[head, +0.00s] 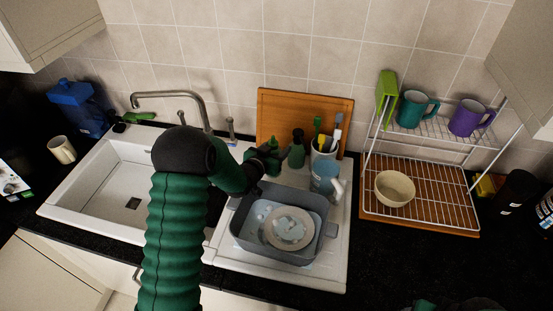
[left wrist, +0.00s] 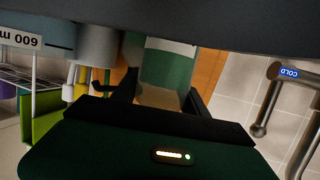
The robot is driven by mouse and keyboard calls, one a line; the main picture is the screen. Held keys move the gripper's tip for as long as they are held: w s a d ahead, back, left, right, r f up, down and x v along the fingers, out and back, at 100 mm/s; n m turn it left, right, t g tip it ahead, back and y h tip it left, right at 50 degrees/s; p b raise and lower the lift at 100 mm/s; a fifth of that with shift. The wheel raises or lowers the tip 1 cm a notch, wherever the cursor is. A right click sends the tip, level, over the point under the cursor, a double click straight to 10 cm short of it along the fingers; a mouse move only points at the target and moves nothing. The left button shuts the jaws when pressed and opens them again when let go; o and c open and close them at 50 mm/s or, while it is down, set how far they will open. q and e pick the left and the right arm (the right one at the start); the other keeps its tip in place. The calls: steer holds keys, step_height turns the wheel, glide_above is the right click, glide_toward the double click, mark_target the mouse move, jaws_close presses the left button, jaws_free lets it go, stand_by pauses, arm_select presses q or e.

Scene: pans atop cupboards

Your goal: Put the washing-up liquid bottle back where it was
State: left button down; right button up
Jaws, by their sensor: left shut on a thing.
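In the left wrist view the green bottle (left wrist: 166,72) with a white label shows between the two black fingers (left wrist: 160,98). The bottle's base is not clear, so I cannot tell whether it touches the drainer.
The grey bowl (head: 235,222) holds a plate. Beside the bottle stand a utensil pot (head: 322,156) and a clear jug (head: 325,178). The wooden board (head: 275,108) leans on the wall. The tap (head: 170,96) is left, the dish rack (head: 462,213) right. The sink (head: 120,185) is empty.

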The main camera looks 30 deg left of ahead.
arm_select(q)
step_height(320, 180, down, 3)
steer(key=shift+w+f, duration=0.1)
steer(key=shift+f, duration=0.25)
steer(key=shift+a, duration=0.2)
steer(key=c, duration=1)
jaws_free()
steer(key=shift+s, duration=0.2)
steer(key=o, duration=0.4)
steer(key=shift+w+d, duration=0.1)
